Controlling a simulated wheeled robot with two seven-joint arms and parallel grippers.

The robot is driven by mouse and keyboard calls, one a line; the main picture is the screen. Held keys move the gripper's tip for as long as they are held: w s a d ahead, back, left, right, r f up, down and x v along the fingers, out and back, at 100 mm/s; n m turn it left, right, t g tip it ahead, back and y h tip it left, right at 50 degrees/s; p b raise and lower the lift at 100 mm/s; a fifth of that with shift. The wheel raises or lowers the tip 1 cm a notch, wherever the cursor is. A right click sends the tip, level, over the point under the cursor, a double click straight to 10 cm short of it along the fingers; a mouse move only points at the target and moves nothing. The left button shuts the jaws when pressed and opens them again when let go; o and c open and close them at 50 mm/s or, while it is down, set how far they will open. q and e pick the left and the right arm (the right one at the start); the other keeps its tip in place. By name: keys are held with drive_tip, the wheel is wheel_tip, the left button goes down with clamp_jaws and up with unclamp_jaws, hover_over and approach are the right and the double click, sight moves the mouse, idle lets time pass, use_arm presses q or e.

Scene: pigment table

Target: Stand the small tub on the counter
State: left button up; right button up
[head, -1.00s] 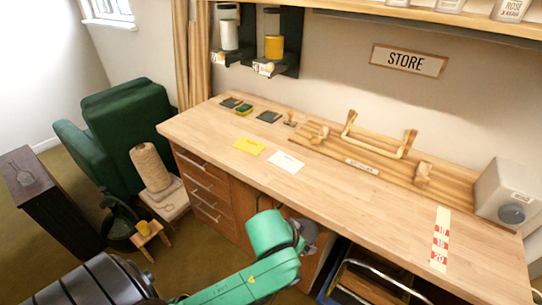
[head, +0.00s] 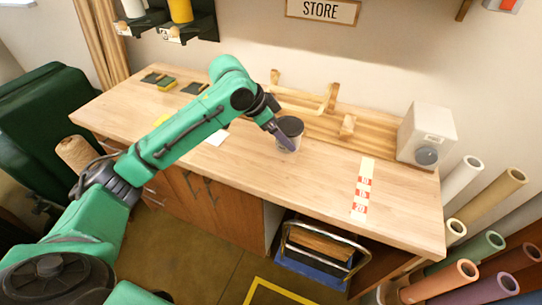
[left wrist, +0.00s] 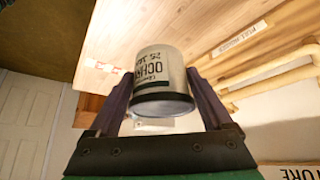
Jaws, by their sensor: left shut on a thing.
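The small tub (head: 291,127) is pale with a dark lid and stands out over the counter (head: 320,180), lid up. My left gripper (head: 284,136) is shut on it, with one purple finger across its near side. In the left wrist view the tub (left wrist: 160,72) sits between both fingers (left wrist: 162,85) and shows dark lettering like "OCHRE" and a dark band. It looks about upright in the head view. I cannot tell whether its base touches the counter. My right gripper is not in view.
A wooden rack with a handle rail (head: 330,105) runs along the back of the counter. A grey box (head: 426,134) stands at the right end. A numbered strip (head: 363,190) lies at the front right. The wood between tub and strip is clear.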

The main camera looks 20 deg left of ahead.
use_arm(q)
wheel_tip(320, 180, down, 12)
drive_tip(key=shift+w+d+r+p, duration=0.1)
drive_tip(key=shift+d+r+p, duration=0.1)
drive_tip(key=shift+p, duration=0.45)
drive_tip(key=o, duration=1.4)
drive_tip(key=b+v, duration=0.1)
drive_tip(key=v, duration=1.1)
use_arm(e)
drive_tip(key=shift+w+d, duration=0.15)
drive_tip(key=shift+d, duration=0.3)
